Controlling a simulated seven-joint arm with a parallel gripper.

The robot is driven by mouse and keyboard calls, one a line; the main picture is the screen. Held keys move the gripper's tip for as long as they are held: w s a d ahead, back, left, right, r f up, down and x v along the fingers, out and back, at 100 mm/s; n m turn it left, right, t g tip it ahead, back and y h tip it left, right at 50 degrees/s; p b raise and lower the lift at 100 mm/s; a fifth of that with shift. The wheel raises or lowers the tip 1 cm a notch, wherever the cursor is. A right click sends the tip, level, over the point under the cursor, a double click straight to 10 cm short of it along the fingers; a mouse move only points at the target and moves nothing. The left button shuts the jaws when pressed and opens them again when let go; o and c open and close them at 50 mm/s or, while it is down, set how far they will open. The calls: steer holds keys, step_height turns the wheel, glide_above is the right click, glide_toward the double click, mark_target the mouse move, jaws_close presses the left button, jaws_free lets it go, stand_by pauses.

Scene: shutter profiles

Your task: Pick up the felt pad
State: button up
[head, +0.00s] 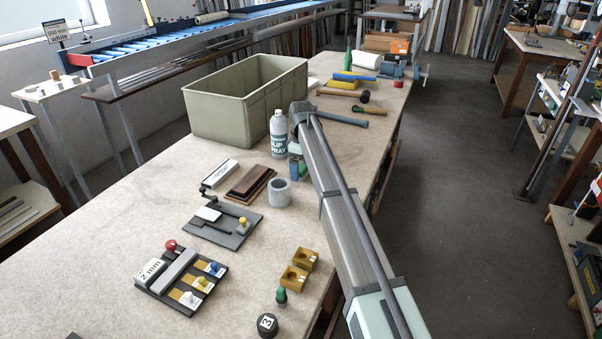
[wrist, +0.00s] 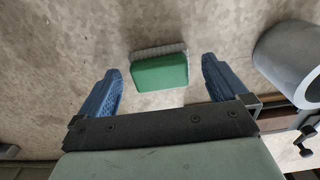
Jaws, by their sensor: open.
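The felt pad (wrist: 160,72) is a small green block with a light grey, textured layer along its far edge. In the wrist view it lies on the bench, between and slightly beyond the blue fingers. My gripper (wrist: 161,66) is open, with one finger on each side of the pad and a visible gap to both. I cannot tell how high the fingertips are above the bench. In the head view my gripper (head: 297,168) is low over the bench beside the white spray bottle (head: 278,135). The pad is mostly hidden there by the fingers and arm.
A grey hollow cylinder (head: 280,192) stands close to my gripper and shows at the right of the wrist view (wrist: 288,62). Brown strips (head: 249,184) lie left of it. A large green-grey crate (head: 222,112) stands behind.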

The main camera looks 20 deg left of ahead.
steer(key=shift+f, duration=0.55)
steer(key=shift+c, duration=0.2)
steer(key=c, duration=1.1)
